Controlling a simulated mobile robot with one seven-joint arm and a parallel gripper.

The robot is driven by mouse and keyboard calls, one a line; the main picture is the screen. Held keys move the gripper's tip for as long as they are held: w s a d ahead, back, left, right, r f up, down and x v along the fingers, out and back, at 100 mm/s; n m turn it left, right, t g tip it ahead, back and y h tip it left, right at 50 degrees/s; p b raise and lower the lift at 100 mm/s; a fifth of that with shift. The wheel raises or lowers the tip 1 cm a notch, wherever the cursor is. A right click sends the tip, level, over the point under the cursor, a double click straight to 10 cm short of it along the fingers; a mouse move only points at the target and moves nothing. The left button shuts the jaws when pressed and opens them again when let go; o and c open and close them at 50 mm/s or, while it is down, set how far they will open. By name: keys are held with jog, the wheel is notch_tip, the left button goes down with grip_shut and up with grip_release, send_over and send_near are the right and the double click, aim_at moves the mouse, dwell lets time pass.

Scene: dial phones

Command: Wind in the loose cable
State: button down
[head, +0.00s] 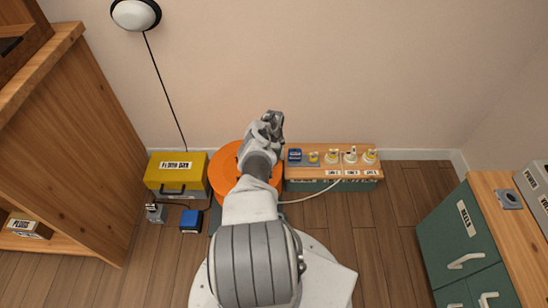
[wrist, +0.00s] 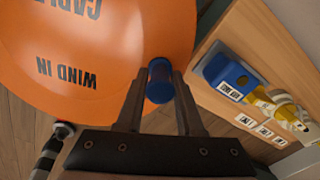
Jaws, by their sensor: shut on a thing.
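The orange cable reel (head: 228,165) stands on the floor by the back wall, partly hidden by my arm. In the wrist view its orange face (wrist: 110,40) carries upside-down lettering, including "WIND IN". A blue crank knob (wrist: 159,82) sticks up at the reel's edge. My gripper (wrist: 160,90) is shut on this knob, one finger on each side. In the head view my gripper (head: 268,122) is over the far right side of the reel, and the knob is hidden. A pale loose cable (head: 308,197) runs from near the reel towards the low bench on the right.
The low wooden bench (head: 310,168) with sockets and plugs stands close right of the reel. A yellow box (head: 176,165), a small blue box (head: 191,220) and a wooden cupboard (head: 75,140) are on the left. A green cabinet (head: 462,240) stands right; floor before it is clear.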

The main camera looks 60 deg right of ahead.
jog(key=shift+w, duration=0.1)
jog(key=c, duration=0.7)
grip_release()
jog(key=shift+r, duration=0.1)
notch_tip(320, 180, up, 17)
jog(key=p, duration=1)
jog(key=shift+r, duration=0.15)
